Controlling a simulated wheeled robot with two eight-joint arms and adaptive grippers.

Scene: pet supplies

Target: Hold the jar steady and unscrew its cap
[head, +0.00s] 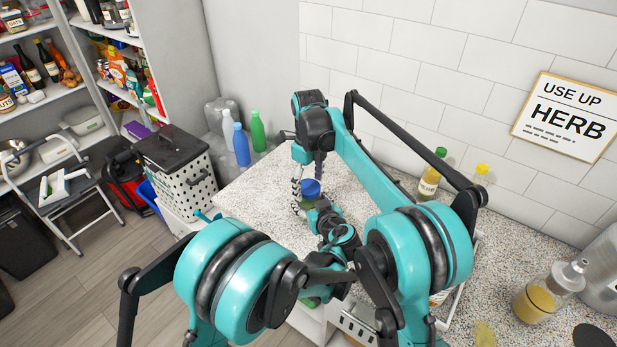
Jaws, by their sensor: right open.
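The jar (308,202) stands on the speckled counter, with a blue cap (311,187) on top. Only part of its greenish body shows, because my arms crowd around it. My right gripper (297,196) reaches down from above, just left of the jar, and is open. My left arm comes in low from the front, its wrist close to the jar's near side. The fingers of my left gripper (311,211) are mostly hidden, so I cannot tell whether they grip the jar.
The counter (256,185) is clear left of the jar. Blue (241,146) and green (258,132) bottles stand at its back left. A pump bottle (541,297) is at the right. A perforated bin (180,175) stands left.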

